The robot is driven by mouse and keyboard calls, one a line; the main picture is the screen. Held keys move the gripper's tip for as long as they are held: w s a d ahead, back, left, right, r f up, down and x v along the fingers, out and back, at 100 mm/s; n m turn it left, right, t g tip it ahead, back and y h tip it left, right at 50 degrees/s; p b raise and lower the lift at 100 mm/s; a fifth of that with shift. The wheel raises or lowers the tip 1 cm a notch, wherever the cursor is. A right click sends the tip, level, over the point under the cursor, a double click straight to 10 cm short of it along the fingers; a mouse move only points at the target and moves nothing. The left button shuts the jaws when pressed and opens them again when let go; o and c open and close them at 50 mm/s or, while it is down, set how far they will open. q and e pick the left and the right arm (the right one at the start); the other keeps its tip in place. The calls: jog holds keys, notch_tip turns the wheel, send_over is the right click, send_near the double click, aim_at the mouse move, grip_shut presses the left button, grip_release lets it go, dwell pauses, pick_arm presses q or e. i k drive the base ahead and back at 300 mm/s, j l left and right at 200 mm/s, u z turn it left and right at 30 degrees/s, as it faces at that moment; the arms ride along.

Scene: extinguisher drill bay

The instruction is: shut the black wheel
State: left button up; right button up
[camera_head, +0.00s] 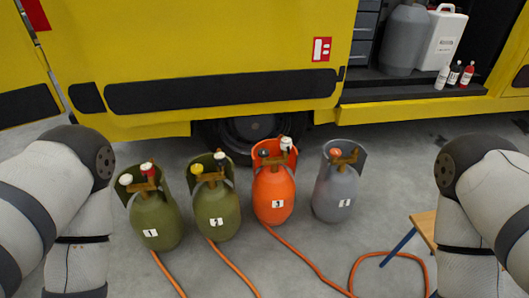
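Four numbered gas cylinders stand in a row on the floor. The orange cylinder (273,195), labelled 3, has a small dark, apparently black valve wheel (264,154) at its top left and a white-topped fitting (287,144) at its right. Whether the wheel is open or shut cannot be told. My left and right arms come in at the sides, and both grippers are outside the picture.
Olive cylinders 1 (156,222) and 2 (216,212) stand left, grey cylinder 4 (335,194) right. An orange hose (300,258) crosses the floor. A wooden stool (424,226) stands at right. Behind is a yellow truck (200,50) with a black tyre (245,135).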

aim_at(263, 152)
jog(key=i+l+z, duration=0.1)
jog(key=i, duration=1.5)
jog(key=l+z, duration=0.05)
jog(key=l, duration=0.05)
